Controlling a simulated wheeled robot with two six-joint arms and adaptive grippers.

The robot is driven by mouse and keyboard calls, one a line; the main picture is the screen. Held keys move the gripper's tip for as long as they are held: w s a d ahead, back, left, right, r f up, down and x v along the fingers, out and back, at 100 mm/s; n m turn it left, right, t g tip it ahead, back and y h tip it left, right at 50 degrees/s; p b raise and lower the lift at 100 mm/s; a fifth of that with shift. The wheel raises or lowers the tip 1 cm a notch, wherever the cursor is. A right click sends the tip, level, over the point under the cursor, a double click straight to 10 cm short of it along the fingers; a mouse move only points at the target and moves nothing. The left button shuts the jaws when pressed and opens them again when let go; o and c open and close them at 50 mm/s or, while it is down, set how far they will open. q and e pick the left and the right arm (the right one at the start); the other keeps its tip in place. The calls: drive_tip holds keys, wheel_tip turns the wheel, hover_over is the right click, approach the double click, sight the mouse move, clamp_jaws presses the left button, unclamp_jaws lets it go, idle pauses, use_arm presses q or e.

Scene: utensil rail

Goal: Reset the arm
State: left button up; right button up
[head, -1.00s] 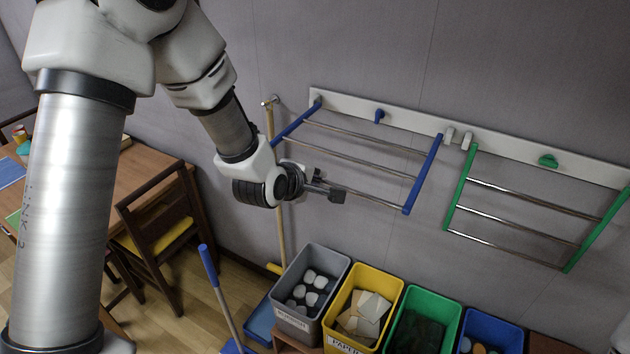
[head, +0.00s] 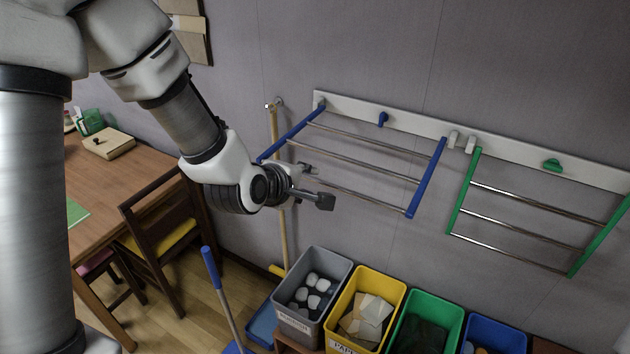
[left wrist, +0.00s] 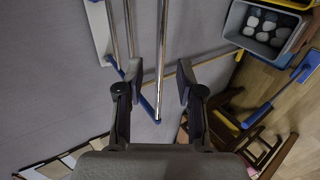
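My left gripper (head: 317,185) is open and empty, near the left end of the lowest bar of the blue-ended rack (head: 427,178) on the wall. In the left wrist view its two fingers (left wrist: 159,82) stand apart, and a metal rack bar (left wrist: 161,45) shows between them. Neither finger is closed on the bar; how far the bar lies from the fingers I cannot tell. My right gripper is in neither view.
A green-ended rack (head: 463,190) hangs to the right on the same white rail (head: 400,121). Grey (head: 340,268), yellow (head: 394,291), green and blue bins stand below. A wooden pole (head: 275,135) leans behind my gripper. A chair (head: 165,215) and table (head: 135,163) are at left.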

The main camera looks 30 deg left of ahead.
use_arm(q)
drive_tip(key=shift+s+r, duration=0.2)
drive_tip(key=shift+s, duration=0.25)
drive_tip(key=shift+w, duration=0.2)
